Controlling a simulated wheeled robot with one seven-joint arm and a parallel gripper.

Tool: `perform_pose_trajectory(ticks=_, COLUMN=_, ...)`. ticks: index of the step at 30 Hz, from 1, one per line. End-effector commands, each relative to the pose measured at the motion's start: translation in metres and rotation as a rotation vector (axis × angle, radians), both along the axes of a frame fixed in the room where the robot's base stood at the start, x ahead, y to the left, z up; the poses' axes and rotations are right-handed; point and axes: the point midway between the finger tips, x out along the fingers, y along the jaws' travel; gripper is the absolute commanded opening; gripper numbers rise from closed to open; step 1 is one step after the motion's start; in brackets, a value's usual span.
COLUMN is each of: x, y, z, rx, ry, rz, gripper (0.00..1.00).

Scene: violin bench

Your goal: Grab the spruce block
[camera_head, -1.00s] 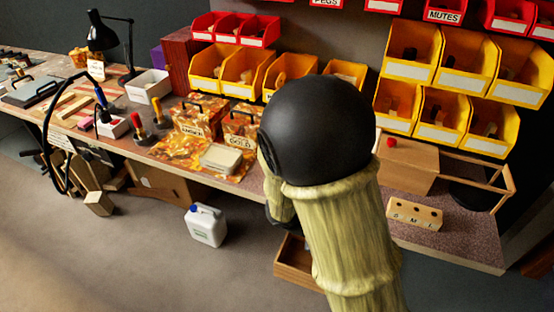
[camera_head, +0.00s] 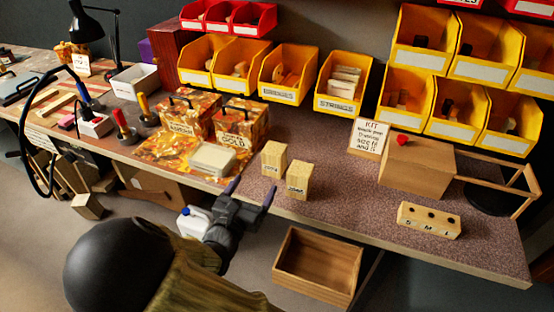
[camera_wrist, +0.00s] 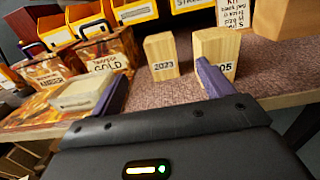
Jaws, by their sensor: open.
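Two pale wooden blocks stand upright near the bench's front edge. The left block (camera_head: 273,158) reads "2023" in the wrist view (camera_wrist: 161,53). The right block (camera_head: 299,180) stands nearer the edge; in the wrist view (camera_wrist: 213,45) its label is partly hidden by my right finger, leaving "05". I cannot tell from looks which one is spruce. My gripper (camera_head: 251,190) is open and empty at the bench's front edge, just short of the blocks. In the wrist view my gripper (camera_wrist: 162,72) has its right fingertip in front of the right block, and the left block shows between the fingers.
Amber and gold varnish boxes (camera_head: 238,124) and a pale stack (camera_head: 212,160) lie left of the blocks. A kit sign (camera_head: 369,138), brown box (camera_head: 415,168) and drilled block (camera_head: 429,220) stand right. An open wooden crate (camera_head: 318,265) is below the edge. Yellow bins line the back.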

Motion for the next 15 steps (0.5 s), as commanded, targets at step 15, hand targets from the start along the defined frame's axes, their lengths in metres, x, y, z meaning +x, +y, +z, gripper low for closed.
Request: perform_pose_trajectory(ticks=15, x=0.069, y=-0.028, z=-0.001, rx=0.001, ry=0.0, rz=-0.012, gripper=0.8)
